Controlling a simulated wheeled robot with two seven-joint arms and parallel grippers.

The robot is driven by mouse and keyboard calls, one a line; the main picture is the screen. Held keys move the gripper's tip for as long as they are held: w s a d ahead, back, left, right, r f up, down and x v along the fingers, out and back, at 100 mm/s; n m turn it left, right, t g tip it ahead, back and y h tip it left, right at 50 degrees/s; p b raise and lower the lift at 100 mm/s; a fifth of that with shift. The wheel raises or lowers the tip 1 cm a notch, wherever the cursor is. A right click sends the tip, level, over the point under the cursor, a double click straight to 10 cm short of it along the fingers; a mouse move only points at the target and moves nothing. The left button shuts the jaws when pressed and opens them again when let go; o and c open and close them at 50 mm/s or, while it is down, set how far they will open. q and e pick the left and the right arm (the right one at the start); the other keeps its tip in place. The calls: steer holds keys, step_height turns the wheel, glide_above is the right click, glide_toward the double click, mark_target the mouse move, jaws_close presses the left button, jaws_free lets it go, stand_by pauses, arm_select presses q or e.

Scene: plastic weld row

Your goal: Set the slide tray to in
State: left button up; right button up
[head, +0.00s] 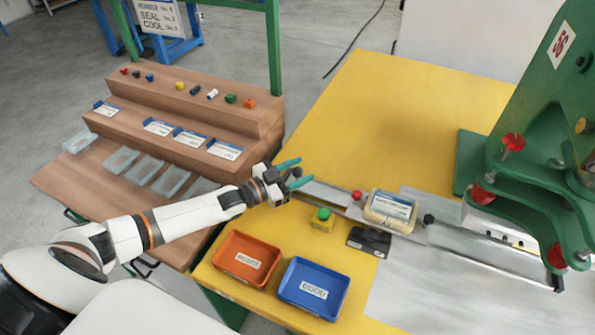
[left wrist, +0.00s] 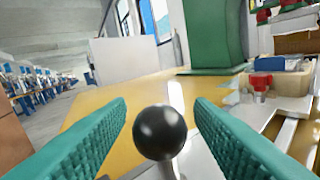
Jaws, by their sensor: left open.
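The slide tray (head: 370,222) is a cream block on a metal rail, holding a clear pack with a blue and white card. It also shows at the right of the left wrist view (left wrist: 292,100). The tray stands left of the green press, outside it. A black ball knob (left wrist: 160,132) sits at the rail's left end. My left gripper (head: 295,173) is open, its teal fingers on either side of the knob. In the left wrist view, gaps show between the knob and both fingers. My right gripper is not in view.
The green press (head: 525,130) stands at the right of the yellow table (head: 350,110). A green button box (head: 322,222), black box (head: 368,241), orange bin (head: 245,260) and blue bin (head: 313,290) are near the front. A red knob (head: 357,196) is beside the tray. A brown stepped rack (head: 190,110) stands left.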

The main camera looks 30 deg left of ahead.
mark_target(312, 188)
arm_select(q)
jaws_close()
steer(key=shift+w+d+p, duration=0.15)
steer(key=shift+d+p, duration=0.4)
steer(key=shift+d, duration=1.7)
jaws_free()
steer(key=shift+a, duration=0.1)
steer(key=shift+r, duration=0.1)
step_height(312, 188, up, 10)
